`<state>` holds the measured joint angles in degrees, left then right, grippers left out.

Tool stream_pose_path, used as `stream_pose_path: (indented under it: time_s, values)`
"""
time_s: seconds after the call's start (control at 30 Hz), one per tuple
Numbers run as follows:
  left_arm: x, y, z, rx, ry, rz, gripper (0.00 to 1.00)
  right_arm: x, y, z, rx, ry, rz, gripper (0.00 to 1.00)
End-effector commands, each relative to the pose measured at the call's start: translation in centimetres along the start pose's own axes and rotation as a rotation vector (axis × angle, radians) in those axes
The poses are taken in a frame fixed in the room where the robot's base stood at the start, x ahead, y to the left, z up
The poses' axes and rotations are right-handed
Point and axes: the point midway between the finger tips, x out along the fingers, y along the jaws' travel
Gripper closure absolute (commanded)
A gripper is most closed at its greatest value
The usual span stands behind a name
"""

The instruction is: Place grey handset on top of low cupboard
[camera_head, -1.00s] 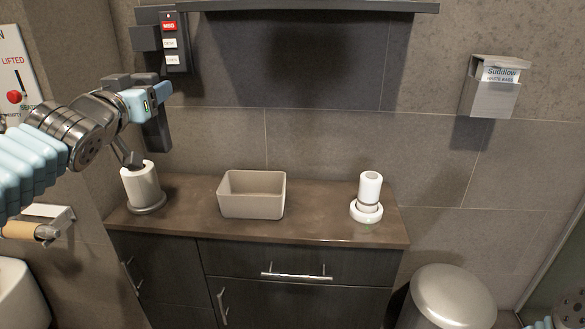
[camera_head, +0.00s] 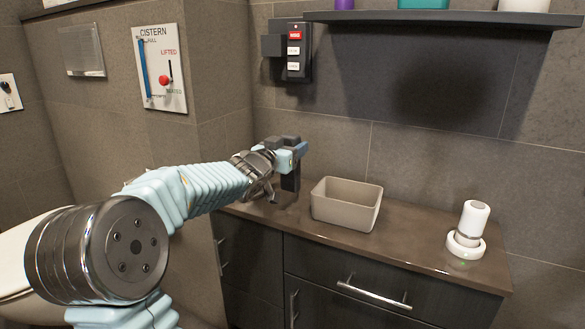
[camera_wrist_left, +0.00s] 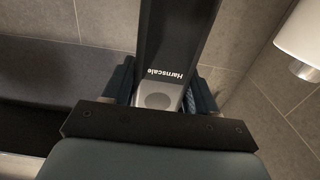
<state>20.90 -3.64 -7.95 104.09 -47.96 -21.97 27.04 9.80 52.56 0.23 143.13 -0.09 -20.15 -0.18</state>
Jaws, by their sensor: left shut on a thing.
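The grey handset (camera_wrist_left: 166,75) is long and dark with a lighter grey end and "Harnscale" lettering. My left gripper (camera_wrist_left: 163,92) is shut on it, with a finger on each side in the left wrist view. In the head view the handset (camera_head: 290,181) hangs roughly upright below my left gripper (camera_head: 291,150), near the cupboard's left end. I cannot tell whether its lower end touches the top. The low cupboard (camera_head: 412,248) has a brown top and dark fronts. My right gripper is out of view.
A beige open bin (camera_head: 344,212) stands right of the handset. A white bottle on a round base (camera_head: 468,235) stands farther right. The top is bare between bin and bottle.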

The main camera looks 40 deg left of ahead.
Motion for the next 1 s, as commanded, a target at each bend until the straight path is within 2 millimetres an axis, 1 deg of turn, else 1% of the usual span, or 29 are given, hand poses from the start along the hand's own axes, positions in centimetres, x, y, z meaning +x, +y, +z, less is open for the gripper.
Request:
stream_pose_path:
  time_s: [0.17, 0.2, 0.3, 0.33, 0.4, 0.6, 0.73, 0.77, 0.9, 0.93, 1.0]
  values:
    - [0.9, -0.2, 1.2, 0.0, 0.0, -0.001, 0.76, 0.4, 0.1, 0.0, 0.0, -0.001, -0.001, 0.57]
    - [1.2, -0.2, 1.8, 0.0, -0.001, 0.0, 0.76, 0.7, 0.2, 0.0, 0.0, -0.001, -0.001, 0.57]
    - [1.0, -0.2, 3.7, -0.001, -0.002, -0.001, 0.76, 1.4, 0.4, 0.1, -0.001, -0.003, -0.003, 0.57]
    - [1.0, -0.2, 4.0, 0.0, 0.0, -0.001, 0.76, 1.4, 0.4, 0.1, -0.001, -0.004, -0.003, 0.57]
    - [1.0, -0.2, 4.3, -0.001, 0.001, -0.001, 0.76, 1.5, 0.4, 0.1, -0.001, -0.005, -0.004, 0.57]
    - [1.0, -0.2, 4.2, 0.0, 0.001, -0.001, 0.76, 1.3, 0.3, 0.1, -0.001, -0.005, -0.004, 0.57]
    - [1.0, -0.2, 4.6, 0.0, 0.001, -0.001, 0.76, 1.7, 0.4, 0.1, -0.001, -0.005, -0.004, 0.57]
    - [1.0, -0.2, 4.6, 0.0, 0.0, -0.001, 0.41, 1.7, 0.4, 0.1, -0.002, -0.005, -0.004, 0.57]
    - [1.0, -0.2, 4.5, 0.0, 0.0, -0.001, 0.2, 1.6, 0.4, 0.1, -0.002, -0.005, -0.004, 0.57]
    - [1.0, -0.2, 4.5, 0.0, 0.0, -0.001, 0.17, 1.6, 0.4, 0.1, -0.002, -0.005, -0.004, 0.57]
    - [1.0, -0.2, 4.5, 0.0, 0.0, -0.001, 0.17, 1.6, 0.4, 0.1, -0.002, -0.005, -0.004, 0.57]
